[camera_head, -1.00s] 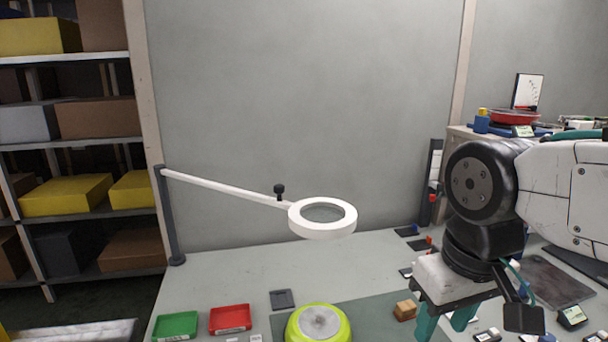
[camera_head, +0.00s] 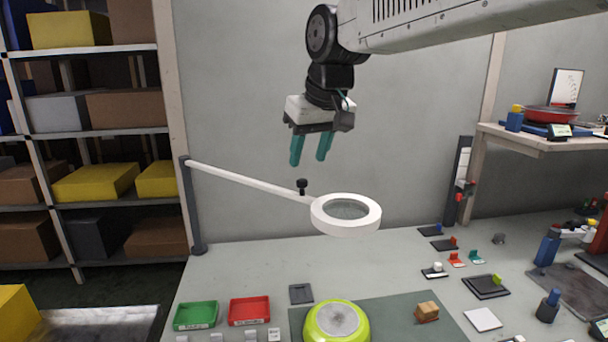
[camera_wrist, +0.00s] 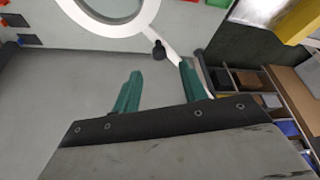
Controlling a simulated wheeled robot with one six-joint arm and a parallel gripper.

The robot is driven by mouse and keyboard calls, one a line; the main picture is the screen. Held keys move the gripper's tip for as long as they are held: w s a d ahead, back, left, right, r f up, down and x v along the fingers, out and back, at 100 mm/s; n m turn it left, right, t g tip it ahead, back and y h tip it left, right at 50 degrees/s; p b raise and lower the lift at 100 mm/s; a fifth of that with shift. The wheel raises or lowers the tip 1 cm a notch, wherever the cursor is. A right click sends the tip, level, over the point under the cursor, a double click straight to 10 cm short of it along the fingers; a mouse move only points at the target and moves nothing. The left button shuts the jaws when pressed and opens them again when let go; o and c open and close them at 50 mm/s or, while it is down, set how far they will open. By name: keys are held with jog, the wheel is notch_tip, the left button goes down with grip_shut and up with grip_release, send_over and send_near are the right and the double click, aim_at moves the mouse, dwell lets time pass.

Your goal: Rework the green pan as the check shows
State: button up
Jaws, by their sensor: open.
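The green pan (camera_head: 312,324) lies upside down on a dark green mat (camera_head: 385,312) at the front of the bench, its grey round base facing up. The picture's lower edge cuts it off. My gripper (camera_head: 309,162) is open and empty, pointing down in the air above the white ring magnifier (camera_head: 318,214) and well above the pan. In the wrist view my two teal fingers (camera_wrist: 160,80) are apart with nothing between them. The magnifier's ring (camera_wrist: 146,22) and arm show past the fingertips. The pan is not seen in the wrist view.
A green tray (camera_head: 196,315) and a red tray (camera_head: 249,311) stand left of the pan. A tan block (camera_head: 427,312) sits on the mat. Several small fixtures fill the bench's right side. A red pan (camera_head: 550,114) rests on a raised shelf (camera_head: 540,143) at right.

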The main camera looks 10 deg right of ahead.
aim_at(303, 180)
jog(key=x, duration=0.6)
grip_shut()
jog(key=shift+d, duration=0.1)
